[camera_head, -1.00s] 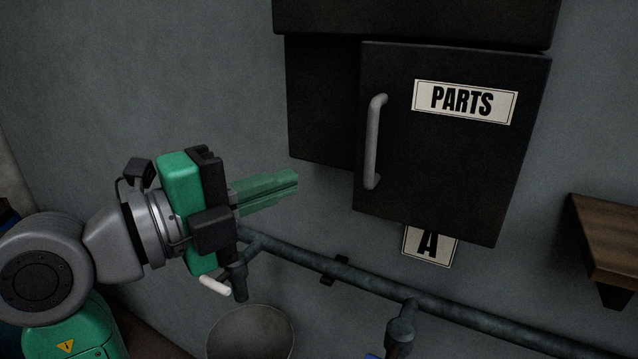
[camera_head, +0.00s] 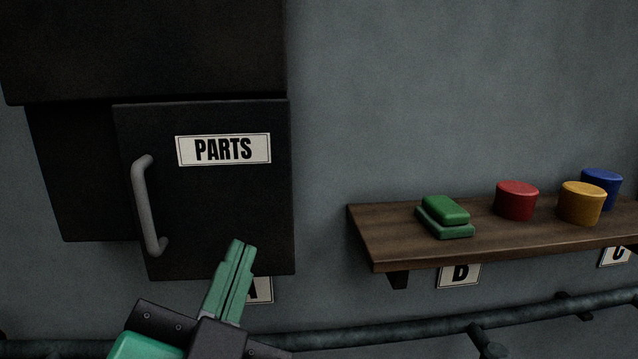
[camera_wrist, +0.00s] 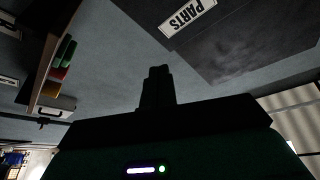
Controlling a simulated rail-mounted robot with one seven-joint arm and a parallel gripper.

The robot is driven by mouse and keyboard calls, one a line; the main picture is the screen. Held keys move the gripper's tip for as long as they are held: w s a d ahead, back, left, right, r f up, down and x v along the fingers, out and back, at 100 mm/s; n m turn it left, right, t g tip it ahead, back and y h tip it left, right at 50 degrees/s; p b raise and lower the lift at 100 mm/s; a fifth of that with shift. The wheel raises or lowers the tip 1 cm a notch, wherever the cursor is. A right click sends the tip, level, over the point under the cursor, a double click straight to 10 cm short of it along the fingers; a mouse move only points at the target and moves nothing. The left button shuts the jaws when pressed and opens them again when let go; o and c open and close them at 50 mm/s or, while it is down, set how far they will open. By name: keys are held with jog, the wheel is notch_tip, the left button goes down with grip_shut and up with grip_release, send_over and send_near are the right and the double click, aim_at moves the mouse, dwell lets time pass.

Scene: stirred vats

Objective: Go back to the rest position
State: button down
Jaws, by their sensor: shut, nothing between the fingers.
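My gripper (camera_head: 240,246) has green fingers that are closed together with nothing between them. In the head view it is at the lower left, pointing up in front of the lower part of the dark PARTS cabinet door (camera_head: 215,210). The closed fingers also show as a dark shape in the wrist view (camera_wrist: 157,75). No rest position is marked in these views.
The PARTS door has a grey handle (camera_head: 143,205) and stands ajar. To the right a wooden shelf (camera_head: 390,240) holds a green block (camera_head: 445,210), a red cylinder (camera_head: 516,201), a yellow one (camera_head: 581,203) and a blue one (camera_head: 603,187). A dark pipe (camera_head: 420,332) runs below.

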jog(key=s+d+r+n+t+p, duration=0.1)
jog(key=s+d+r+n+t, duration=0.25)
jog(key=s+d+n, duration=0.5)
notch_tip(320, 180, up, 12)
jog(key=w+m+y+p, duration=0.1)
jog(key=w+m+p, duration=0.1)
jog(key=p, duration=0.9)
jog(key=shift+w+d+f, duration=0.15)
jog(key=shift+d, duration=0.2)
jog(key=shift+f, duration=0.1)
